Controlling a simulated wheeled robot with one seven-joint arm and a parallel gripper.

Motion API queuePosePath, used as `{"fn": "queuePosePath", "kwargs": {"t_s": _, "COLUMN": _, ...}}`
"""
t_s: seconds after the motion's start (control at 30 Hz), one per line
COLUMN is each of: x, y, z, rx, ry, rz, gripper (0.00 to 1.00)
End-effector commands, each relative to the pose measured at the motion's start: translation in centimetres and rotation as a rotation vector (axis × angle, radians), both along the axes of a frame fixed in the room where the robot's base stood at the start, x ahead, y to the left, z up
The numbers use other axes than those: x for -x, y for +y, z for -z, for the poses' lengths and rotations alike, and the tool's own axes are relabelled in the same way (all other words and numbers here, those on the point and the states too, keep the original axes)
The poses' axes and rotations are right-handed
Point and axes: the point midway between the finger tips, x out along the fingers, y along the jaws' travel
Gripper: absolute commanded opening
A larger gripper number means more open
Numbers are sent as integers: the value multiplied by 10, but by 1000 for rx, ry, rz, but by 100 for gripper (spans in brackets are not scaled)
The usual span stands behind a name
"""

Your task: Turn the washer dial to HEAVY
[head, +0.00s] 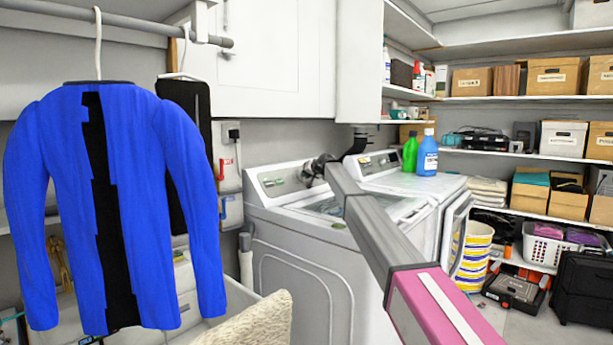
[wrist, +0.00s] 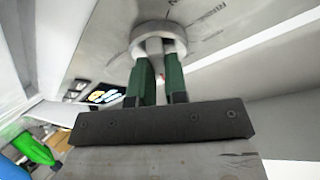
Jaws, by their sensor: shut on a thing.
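The white washer (head: 300,260) stands in the middle of the head view, with its raised control panel (head: 275,182) at the back. My gripper (head: 312,168) is at the right part of that panel, and my arm crosses in front of it. In the wrist view, the round grey dial (wrist: 150,28) sits on the panel, with a raised grip in its middle. My gripper's green fingers (wrist: 158,62) are shut on this grip from both sides. The dial is hidden behind my gripper in the head view. I cannot read its setting or find the HEAVY mark.
A second white machine (head: 378,163) stands to the right, with green (head: 410,154) and blue (head: 428,154) bottles on top. A blue jacket (head: 150,215) hangs at the left. A white cabinet (head: 275,60) hangs above the washer. Shelves with boxes (head: 553,76) line the right.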

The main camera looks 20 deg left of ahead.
Motion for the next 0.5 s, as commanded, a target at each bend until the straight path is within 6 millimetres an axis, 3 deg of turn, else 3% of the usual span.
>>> {"fn": "queuePosePath", "kwargs": {"t_s": 0.5, "x": 0, "y": 0, "z": 0, "rx": -14, "ry": 34, "rz": 32, "gripper": 0}}
